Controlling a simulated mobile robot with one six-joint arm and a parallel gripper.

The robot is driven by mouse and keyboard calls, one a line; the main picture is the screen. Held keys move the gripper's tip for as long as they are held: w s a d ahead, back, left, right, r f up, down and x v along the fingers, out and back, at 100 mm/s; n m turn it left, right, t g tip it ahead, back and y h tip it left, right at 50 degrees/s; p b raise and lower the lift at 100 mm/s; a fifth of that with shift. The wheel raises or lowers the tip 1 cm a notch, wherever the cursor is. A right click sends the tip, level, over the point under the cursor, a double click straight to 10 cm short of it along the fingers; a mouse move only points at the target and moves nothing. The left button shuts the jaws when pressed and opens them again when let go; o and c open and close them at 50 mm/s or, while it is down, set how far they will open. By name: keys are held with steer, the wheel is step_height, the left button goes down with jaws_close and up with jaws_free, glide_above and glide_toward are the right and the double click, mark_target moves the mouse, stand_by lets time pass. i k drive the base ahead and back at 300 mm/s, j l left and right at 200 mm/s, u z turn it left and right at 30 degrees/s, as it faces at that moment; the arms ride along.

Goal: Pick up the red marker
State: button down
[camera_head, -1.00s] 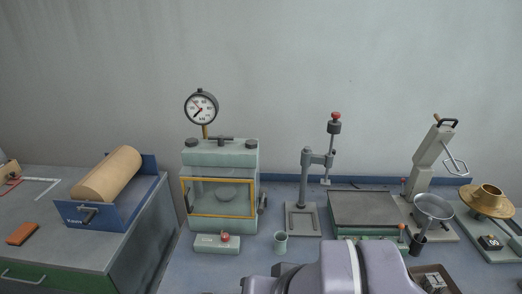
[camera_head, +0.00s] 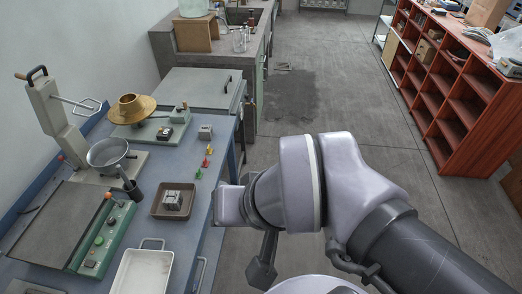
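A small red marker (camera_head: 205,162) stands near the right edge of the blue-grey bench. It is one of a short row of small coloured pieces, with a yellow-orange one (camera_head: 209,150) beyond it and a green one (camera_head: 199,174) nearer. They are too small to make out in detail. My arm's pale and dark links fill the lower middle and right, to the right of the bench edge. The fingers of my gripper do not show.
A brown tray (camera_head: 157,210) holding a grey metal block lies nearer than the marker. A grey cube (camera_head: 205,131) stands beyond it. A red shelf unit (camera_head: 455,95) is at right; the floor between is clear.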

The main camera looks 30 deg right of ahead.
mark_target(204, 164)
steer(key=i+l+u, duration=1)
steer(key=u, duration=0.15)
steer(key=k+l, duration=0.05)
steer(key=l, duration=0.05)
